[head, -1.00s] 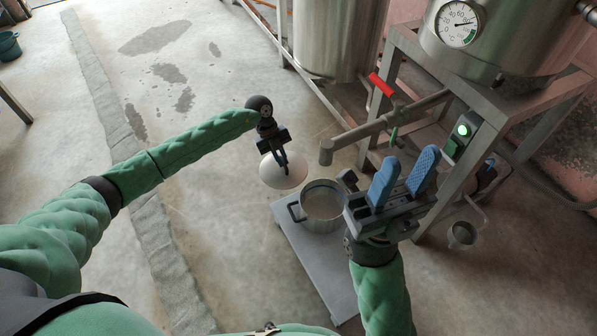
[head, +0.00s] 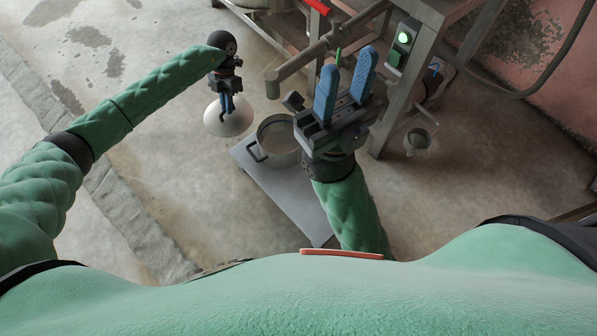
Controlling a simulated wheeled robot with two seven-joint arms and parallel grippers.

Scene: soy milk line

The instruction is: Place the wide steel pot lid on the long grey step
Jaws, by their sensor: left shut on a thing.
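The wide steel pot lid (head: 229,122) is a pale, shiny disc hanging in the air at upper left of centre in the head view. My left gripper (head: 227,106) points down and is shut on it from above; the gripper hides part of the lid's top. The long grey step (head: 292,192) is a low, flat slab on the floor, right of and nearer than the lid. A steel pot (head: 277,146) with side handles stands on its far end. My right gripper (head: 344,88) is open and empty, its blue fingers apart, right of the pot.
A tap pipe (head: 293,70) with a red lever reaches out above and behind the pot. A steel stand (head: 395,110) with a green-lit switch box (head: 402,43) is at right. A small metal cup (head: 417,140) hangs beside it. The step's near part is bare.

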